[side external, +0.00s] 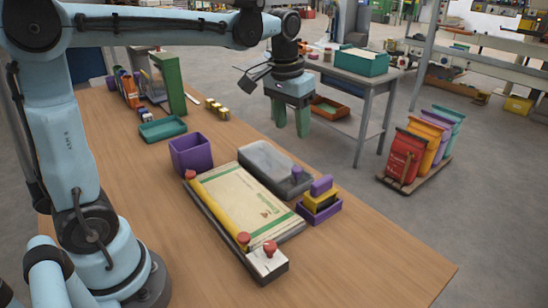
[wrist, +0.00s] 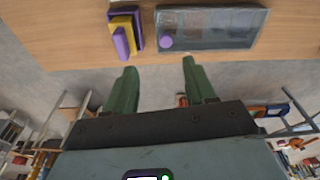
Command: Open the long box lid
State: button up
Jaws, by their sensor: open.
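The long box (side external: 262,160) lies on the wooden table behind the sack board, with a grey, see-through lid on it. A round purple knob (side external: 297,172) sits near the lid's right end. In the wrist view the long box (wrist: 215,30) is at the top, its lid flat over it, with the purple knob (wrist: 166,42) at the lower left corner. My gripper (side external: 290,122) is open and empty, in the air above and beyond the table's far edge. In the wrist view its green fingers (wrist: 159,70) are spread apart, below the box and touching nothing.
A purple holder (side external: 319,212) with yellow and purple blocks stands close to the box's right end. A purple bin (side external: 190,155) stands left of it. A board with a sack (side external: 240,203) and red knobs lies in front. The table's right part is clear.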

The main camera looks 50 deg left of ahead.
aim_at(297, 169)
jog(key=shift+g, duration=0.8)
jog(key=w+f, duration=0.1)
jog(key=f, duration=0.3)
jog(key=w+a+f, duration=0.1)
jog(key=f, duration=0.3)
jog(key=w+f, duration=0.1)
jog(key=f, duration=0.4)
jog(key=shift+w+a, duration=0.15)
jog(key=shift+w, duration=0.1)
grip_shut()
